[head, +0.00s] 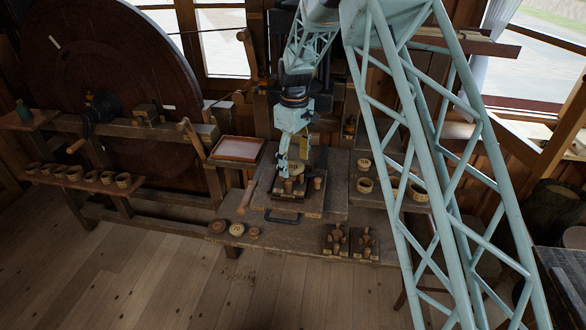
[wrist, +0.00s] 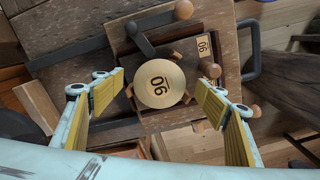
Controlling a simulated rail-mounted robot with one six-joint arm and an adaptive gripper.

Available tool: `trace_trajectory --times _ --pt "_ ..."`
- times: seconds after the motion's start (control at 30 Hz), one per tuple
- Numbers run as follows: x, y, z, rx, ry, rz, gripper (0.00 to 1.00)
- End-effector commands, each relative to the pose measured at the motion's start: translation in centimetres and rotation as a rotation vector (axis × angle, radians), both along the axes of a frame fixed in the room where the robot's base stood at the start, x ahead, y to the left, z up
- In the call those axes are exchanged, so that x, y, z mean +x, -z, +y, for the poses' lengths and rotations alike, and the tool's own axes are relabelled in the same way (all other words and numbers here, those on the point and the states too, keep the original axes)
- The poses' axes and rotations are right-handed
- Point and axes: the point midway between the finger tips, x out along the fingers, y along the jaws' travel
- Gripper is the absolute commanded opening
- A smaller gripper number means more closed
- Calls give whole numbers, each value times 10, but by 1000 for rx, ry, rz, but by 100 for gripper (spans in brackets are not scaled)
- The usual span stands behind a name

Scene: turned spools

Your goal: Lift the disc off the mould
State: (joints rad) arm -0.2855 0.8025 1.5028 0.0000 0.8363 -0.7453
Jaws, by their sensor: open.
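The pale round disc (wrist: 159,83) carries a dark two-digit number and lies on the mould (wrist: 205,32), a dark brown square block with wooden knobs around it. In the head view the mould (head: 298,196) sits on a raised board on the bench, and the disc (head: 290,187) shows small on it, partly hidden by my gripper. My gripper (wrist: 162,78) is open, its yellow-padded fingers left and right of the disc with gaps on both sides. In the head view my gripper (head: 290,172) hangs over the mould. The height left between fingertips and disc is unclear.
A dark bar (wrist: 140,40) slants near the disc's upper left. A numbered tag (wrist: 205,46) lies on the mould. Round pieces (head: 236,229) lie on the bench front, two knobbed blocks (head: 335,239) at front right. Small cups (head: 365,185) stand right, a tray (head: 238,149) left.

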Motion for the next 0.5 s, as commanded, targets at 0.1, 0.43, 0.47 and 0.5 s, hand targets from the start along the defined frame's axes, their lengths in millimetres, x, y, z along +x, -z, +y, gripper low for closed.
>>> trace_trajectory --times 0.1,0.43,0.47,0.5 --pt "0 1 0 0 0 0 67" --pt "0 4 0 0 0 0 67" --pt "0 4 0 0 0 0 67" --pt "0 4 0 0 0 0 67"
